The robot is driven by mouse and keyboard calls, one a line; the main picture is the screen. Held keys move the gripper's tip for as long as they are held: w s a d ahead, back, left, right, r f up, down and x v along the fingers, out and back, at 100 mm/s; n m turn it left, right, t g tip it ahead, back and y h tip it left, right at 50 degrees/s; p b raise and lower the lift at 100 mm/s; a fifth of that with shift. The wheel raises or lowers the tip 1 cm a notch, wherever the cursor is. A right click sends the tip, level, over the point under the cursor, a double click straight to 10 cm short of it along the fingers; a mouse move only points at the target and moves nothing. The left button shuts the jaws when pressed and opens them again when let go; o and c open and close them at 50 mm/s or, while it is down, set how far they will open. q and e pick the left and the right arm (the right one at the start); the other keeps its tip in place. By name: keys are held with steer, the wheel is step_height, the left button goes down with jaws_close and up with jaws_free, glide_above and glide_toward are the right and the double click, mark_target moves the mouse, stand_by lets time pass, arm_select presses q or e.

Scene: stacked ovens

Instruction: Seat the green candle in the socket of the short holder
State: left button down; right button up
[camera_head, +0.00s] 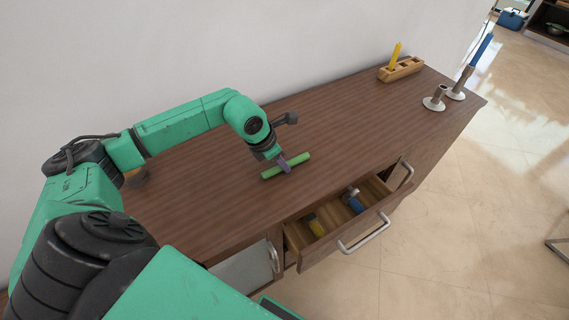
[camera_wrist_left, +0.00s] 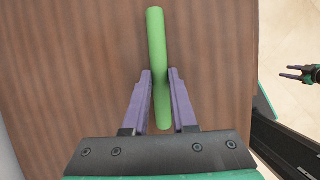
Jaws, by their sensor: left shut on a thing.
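The green candle (camera_head: 301,159) lies across the wooden cabinet top. My left gripper (camera_head: 284,166) is shut on it near its middle. In the left wrist view the candle (camera_wrist_left: 156,35) runs lengthwise between the purple fingers (camera_wrist_left: 160,75). The short holder (camera_head: 434,102), a metal stem on a round white base, stands upright near the far right end of the top; no candle shows in it. My right gripper (camera_wrist_left: 290,75) shows small at the right edge of the left wrist view, its two fingers apart.
A taller holder (camera_head: 458,90) with a blue candle (camera_head: 481,50) stands just beyond the short one. A wooden block (camera_head: 405,69) with a yellow candle (camera_head: 395,55) stands by the wall. An open drawer (camera_head: 340,222) with blue and yellow items juts out in front. The top between is clear.

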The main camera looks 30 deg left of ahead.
arm_select(q)
steer(key=shift+r, duration=0.1)
step_height(320, 180, up, 20)
steer(key=shift+b, duration=0.3)
